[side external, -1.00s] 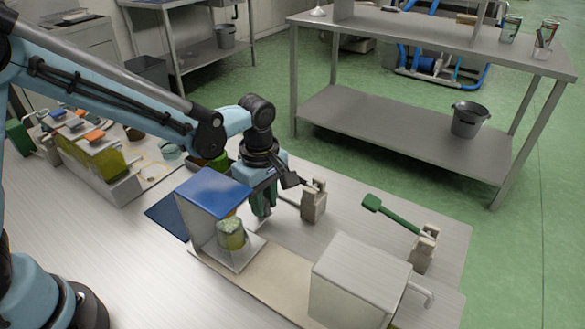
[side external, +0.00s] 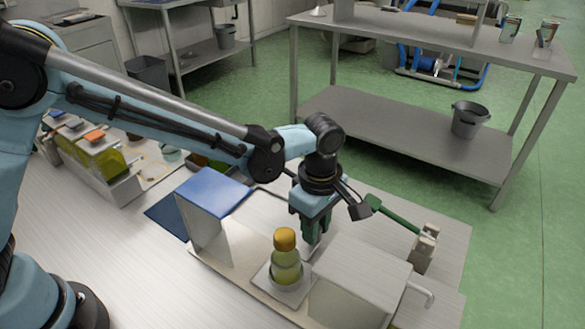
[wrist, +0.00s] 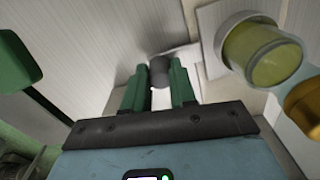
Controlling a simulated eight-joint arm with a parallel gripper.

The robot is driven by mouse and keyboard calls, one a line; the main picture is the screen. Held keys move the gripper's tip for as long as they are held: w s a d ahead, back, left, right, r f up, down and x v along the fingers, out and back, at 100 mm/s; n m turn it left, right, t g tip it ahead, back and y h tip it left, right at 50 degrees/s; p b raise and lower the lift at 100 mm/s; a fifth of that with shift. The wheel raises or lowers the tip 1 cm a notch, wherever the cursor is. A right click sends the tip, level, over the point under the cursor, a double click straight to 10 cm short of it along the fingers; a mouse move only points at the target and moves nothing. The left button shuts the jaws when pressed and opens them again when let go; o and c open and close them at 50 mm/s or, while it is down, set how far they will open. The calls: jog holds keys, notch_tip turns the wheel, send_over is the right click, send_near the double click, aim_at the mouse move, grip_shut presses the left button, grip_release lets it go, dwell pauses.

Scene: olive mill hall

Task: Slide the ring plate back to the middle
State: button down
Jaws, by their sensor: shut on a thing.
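The ring plate (side external: 268,283) is a flat pale plate with a ring around the foot of an upright bottle (side external: 287,266) of yellow-green liquid with an orange cap (side external: 284,239). It lies on a beige strip (side external: 232,276), in the gap between the blue-topped box and the grey box, nearer the grey one. My gripper (side external: 315,241) points down behind the bottle. In the wrist view its green fingers (wrist: 160,88) are shut on a dark grey knob (wrist: 159,68) beside the plate (wrist: 211,22). The bottle (wrist: 265,52) stands to the right of the fingers there. The knob's joint to the plate is unclear.
The blue-topped box (side external: 213,190) stands left of the plate. The grey box (side external: 362,281), with a bent spout, stands close on the right. Containers fill a rack at far left.

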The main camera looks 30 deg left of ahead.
jog(key=shift+d, duration=0.1)
jog(key=c, duration=0.9)
grip_release()
notch_tip(320, 180, up, 12)
